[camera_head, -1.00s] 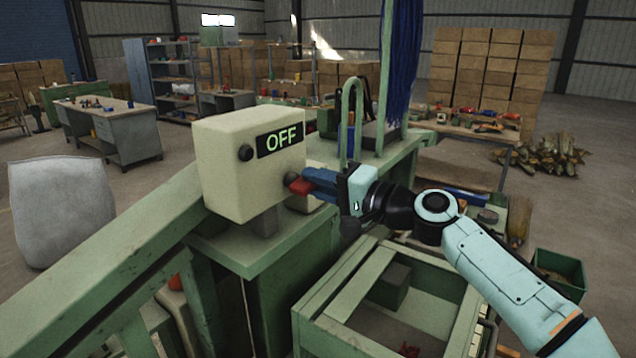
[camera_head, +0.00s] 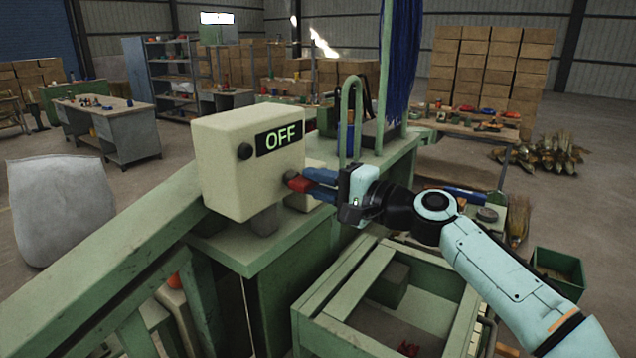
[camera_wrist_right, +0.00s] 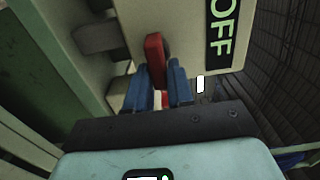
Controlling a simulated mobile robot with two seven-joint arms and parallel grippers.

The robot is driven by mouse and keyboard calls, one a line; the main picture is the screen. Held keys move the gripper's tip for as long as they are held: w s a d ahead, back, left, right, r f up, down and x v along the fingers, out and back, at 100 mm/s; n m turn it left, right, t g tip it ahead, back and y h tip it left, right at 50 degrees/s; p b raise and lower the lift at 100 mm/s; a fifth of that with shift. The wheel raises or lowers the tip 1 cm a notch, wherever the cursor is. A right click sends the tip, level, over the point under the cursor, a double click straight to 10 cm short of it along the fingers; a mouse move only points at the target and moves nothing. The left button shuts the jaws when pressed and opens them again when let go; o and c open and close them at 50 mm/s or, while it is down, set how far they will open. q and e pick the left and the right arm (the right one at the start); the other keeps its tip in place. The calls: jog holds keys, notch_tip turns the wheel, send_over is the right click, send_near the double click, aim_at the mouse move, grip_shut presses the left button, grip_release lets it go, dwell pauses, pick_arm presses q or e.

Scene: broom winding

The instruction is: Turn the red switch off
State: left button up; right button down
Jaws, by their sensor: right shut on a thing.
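A cream control box (camera_head: 232,185) stands on the green machine. Its display (camera_head: 280,139) reads OFF, and the display also shows in the right wrist view (camera_wrist_right: 221,35). The red switch (camera_head: 299,184) is on the side of the box, and it shows in the right wrist view (camera_wrist_right: 155,58) as a red lever. My right gripper (camera_head: 318,186) is at the box's side, its blue fingers on either side of the red lever and shut on it. The fingers cover part of the lever. My left gripper is not in view.
A green hooked rod (camera_head: 350,110) stands close behind my right gripper. An open green bin (camera_head: 385,290) lies below my right arm. A large pale sack (camera_head: 60,208) is on the floor at left.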

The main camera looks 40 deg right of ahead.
jog(key=c, duration=1.1)
grip_release()
jog(key=b+v, duration=0.1)
jog(key=v, duration=1.2)
jog(key=shift+s+b, duration=0.15)
jog(key=shift+b, duration=0.2)
